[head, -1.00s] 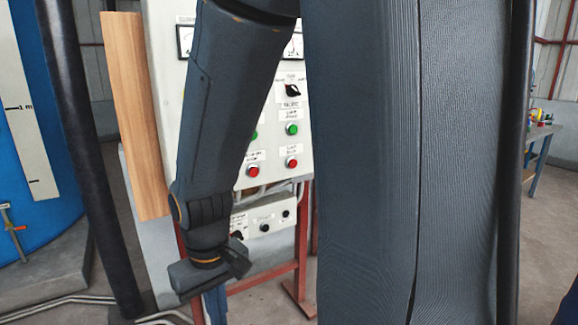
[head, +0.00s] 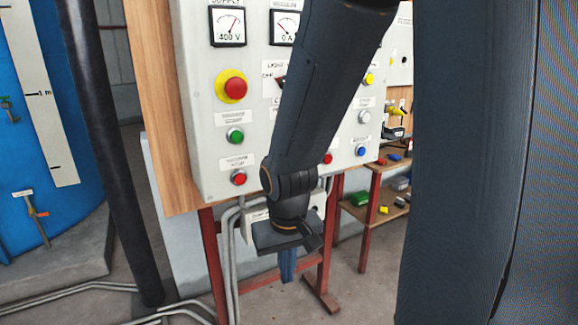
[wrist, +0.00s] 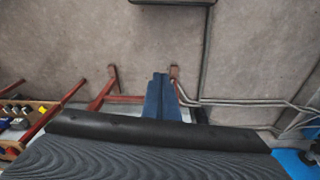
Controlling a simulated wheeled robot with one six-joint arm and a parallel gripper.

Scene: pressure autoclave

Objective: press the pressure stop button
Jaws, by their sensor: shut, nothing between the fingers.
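The control panel (head: 215,60) faces me with several round push buttons. At the left are a green button (head: 235,136) and, below it, a red button (head: 238,177); their small labels seem to read vacuum start and vacuum stop. Another red button (head: 327,158) shows at the right edge of my arm; its label is hidden. I cannot tell which button is pressure stop, and my arm covers part of the panel. My gripper (head: 288,278) hangs below the panel's lower edge, fingers down, shut and empty. In the wrist view its blue fingers (wrist: 160,78) lie together over the floor.
A red button on a yellow base (head: 232,88) sits higher on the panel. A small box (head: 256,214), red stand legs and grey pipes are below. A dark post (head: 110,150) and blue tank stand left. A shelf with small items (head: 372,212) is at right.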

